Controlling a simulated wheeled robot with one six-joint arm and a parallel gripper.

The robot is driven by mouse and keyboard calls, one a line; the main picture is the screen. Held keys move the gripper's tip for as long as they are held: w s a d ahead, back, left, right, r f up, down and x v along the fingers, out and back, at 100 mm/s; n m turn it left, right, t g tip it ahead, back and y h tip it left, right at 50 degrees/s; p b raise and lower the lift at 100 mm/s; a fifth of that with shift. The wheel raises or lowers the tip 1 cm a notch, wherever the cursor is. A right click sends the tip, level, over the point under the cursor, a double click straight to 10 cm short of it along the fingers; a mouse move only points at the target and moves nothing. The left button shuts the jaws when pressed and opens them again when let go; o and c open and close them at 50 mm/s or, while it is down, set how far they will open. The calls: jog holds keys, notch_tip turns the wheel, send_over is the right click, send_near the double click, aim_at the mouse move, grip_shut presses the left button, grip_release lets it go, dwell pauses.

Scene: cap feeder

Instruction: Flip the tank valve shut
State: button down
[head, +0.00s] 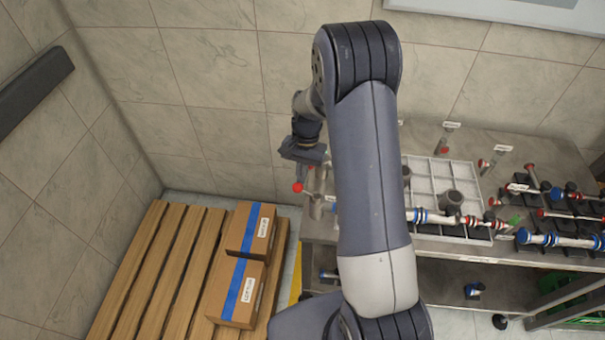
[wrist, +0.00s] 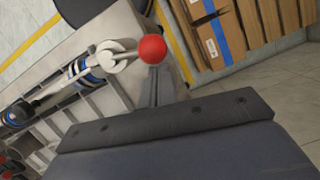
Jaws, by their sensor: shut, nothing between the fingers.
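The valve lever ends in a red ball knob (head: 298,187), which stands out past the left end of the metal bench. In the wrist view the red knob (wrist: 152,49) sits on a pale metal lever (wrist: 117,56) that runs left to the blue-ringed pipework (wrist: 88,77). My gripper (head: 308,166) is shut and empty, just above the knob in the head view. In the wrist view its closed fingers (wrist: 156,84) reach up close to the knob; I cannot tell whether they touch it. My arm hides part of the bench in the head view.
The bench (head: 420,136) carries a white compartment tray (head: 430,172), pipes with blue and red rings (head: 560,240) and small labelled parts. Cardboard boxes (head: 241,287) stand on a wooden pallet (head: 140,275) at the left. Tiled walls close off the back and left.

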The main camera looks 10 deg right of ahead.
aim_at(293, 188)
jog(key=shift+s+a+n, duration=0.15)
jog(key=shift+a+n, duration=0.15)
jog(key=shift+n, duration=0.2)
jog(key=a+n+b, duration=0.1)
jog(key=n, duration=0.1)
jog(key=s+n+h+b, duration=0.1)
jog(key=n, duration=0.1)
jog(key=s+a+n, duration=0.1)
jog(key=n, duration=0.1)
jog(key=shift+s+a+g+h+b, duration=0.25)
jog(key=shift+a+g+h+b, duration=0.05)
jog(key=shift+h+b, duration=0.1)
jog(key=shift+s+a+n+t+h+b, duration=0.2)
jog(key=shift+s+n, duration=0.45)
jog(key=shift+n, duration=0.5)
jog(key=shift+s+a+n+t+h+b, duration=0.1)
jog(key=shift+s+n+h+b, duration=0.2)
jog(key=shift+s+n, duration=0.55)
jog(key=shift+s+a+n+t+h+b, duration=0.15)
jog(key=shift+s+n+h+b, duration=0.2)
jog(key=shift+n, duration=1.05)
jog(key=shift+s, duration=0.15)
jog(key=v, duration=1)
jog(key=shift+r, duration=0.4)
